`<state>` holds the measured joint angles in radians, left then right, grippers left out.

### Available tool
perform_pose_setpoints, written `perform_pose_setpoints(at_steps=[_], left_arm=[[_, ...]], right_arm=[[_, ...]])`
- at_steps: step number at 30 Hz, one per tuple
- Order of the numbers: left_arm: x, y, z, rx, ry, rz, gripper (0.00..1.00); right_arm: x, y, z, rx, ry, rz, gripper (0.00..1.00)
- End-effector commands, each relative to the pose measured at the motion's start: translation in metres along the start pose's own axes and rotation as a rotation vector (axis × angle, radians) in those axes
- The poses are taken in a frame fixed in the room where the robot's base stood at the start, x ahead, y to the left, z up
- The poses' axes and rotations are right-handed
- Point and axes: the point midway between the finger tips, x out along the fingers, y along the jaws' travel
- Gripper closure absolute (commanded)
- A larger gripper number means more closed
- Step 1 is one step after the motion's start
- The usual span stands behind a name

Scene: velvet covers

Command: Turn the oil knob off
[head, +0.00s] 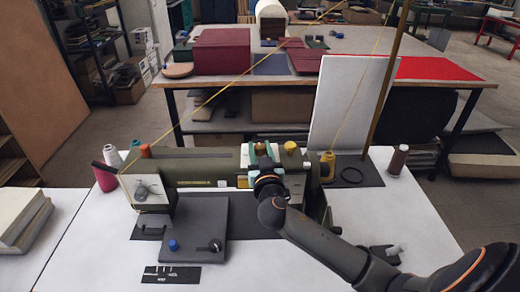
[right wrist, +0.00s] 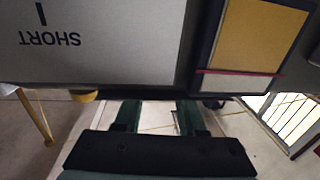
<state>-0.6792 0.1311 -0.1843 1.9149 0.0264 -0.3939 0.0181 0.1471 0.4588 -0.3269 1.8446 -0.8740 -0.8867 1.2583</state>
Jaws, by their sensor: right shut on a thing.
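An olive-green sewing machine (head: 205,170) stands on the white table. My right gripper (head: 262,152) reaches its body from the front, its teal fingers at a small pale-yellow knob, which I take for the oil knob (head: 260,148). The right gripper is shut on it; the arm partly covers the spot. In the right wrist view, the two green fingers (right wrist: 158,112) stand apart and their tips are hidden behind a grey plate (right wrist: 110,50) lettered "SHORT". A yellow window with a red line (right wrist: 258,42) is beside the plate. My left gripper is not in view.
Another yellow knob (head: 290,147) sits just right of my gripper. A grey plate with a blue knob (head: 173,245) lies in front. The table's front right is partly under my arm.

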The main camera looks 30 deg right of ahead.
Motion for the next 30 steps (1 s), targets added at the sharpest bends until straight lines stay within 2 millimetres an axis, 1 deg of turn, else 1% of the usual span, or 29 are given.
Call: perform_pose_setpoints(at_steps=[6,12,18,26,27,30], left_arm=[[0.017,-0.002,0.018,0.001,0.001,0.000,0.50],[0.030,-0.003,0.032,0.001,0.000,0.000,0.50],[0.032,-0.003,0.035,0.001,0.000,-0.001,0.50],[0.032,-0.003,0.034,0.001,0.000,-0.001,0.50],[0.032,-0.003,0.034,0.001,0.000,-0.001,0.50],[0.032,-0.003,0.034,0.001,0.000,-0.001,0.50]], right_arm=[[0.000,-0.001,0.005,0.010,0.005,0.108,1.00],[0.001,0.000,0.004,0.006,0.004,0.217,1.00],[0.000,0.001,0.000,0.000,0.001,0.258,1.00],[0.000,0.001,0.000,-0.001,0.000,0.258,1.00],[0.000,0.001,0.000,-0.001,0.000,0.258,0.56],[0.000,0.001,0.000,-0.001,0.000,0.258,0.45]])
